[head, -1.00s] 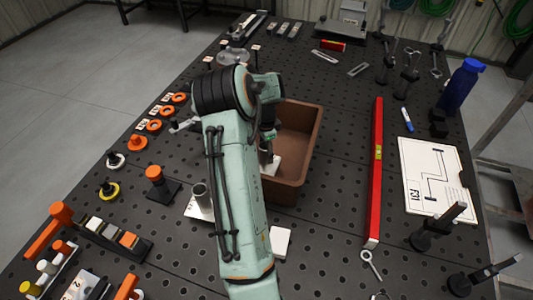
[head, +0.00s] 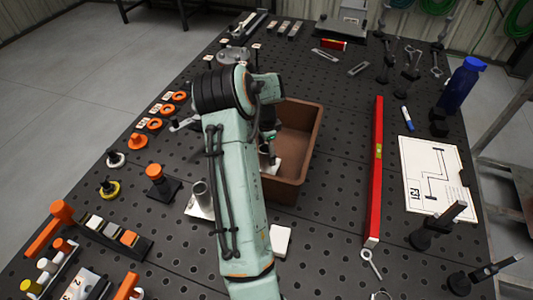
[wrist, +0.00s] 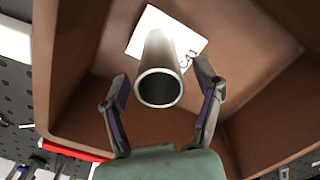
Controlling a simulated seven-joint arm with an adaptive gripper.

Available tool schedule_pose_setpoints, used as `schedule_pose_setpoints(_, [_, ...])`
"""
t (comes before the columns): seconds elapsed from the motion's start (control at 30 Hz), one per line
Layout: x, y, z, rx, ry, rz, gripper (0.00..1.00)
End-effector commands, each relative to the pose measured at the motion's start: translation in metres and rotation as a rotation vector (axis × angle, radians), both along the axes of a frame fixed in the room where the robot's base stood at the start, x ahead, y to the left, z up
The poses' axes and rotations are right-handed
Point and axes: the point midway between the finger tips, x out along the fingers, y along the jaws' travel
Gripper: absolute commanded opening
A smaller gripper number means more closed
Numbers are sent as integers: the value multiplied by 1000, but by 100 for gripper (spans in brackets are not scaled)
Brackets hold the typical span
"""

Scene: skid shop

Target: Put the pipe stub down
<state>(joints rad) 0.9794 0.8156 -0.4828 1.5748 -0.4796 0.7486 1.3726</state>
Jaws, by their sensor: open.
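A grey metal pipe stub (wrist: 160,75) stands in the brown bin in the wrist view, its open end towards the camera. Its far end meets a white marked card (wrist: 190,42) on the bin floor. My gripper (wrist: 162,83) is open, with one finger on each side of the stub and visible gaps between. In the head view my gripper (head: 269,135) reaches into the brown bin (head: 310,150) at its left side, mostly hidden by my arm. The card (head: 274,165) shows partly below it; the stub is hard to make out there.
Another upright metal tube (head: 200,194) stands on a light plate left of my arm. A red level (head: 375,175) lies right of the bin, beside a white drawing board (head: 433,178). The bin walls stand close around my gripper; the bin's right side is empty.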

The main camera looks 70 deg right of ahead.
Motion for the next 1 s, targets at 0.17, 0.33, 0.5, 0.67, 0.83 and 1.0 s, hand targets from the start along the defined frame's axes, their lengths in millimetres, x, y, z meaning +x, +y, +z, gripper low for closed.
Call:
schedule_pose_setpoints(0.17, [1,-1,40,-6,-4,0,66])
schedule_pose_setpoints(0.33, [0,0,78,-4,-3,-1,66])
schedule_pose_setpoints(0.5, [0,0,103,-3,-3,0,66])
schedule_pose_setpoints(0.67, [0,0,111,-1,-1,0,66])
schedule_pose_setpoints(0.83, [0,1,112,0,-1,2,66])
schedule_pose_setpoints(1.0, [38,40,131,8,-36,199,66])
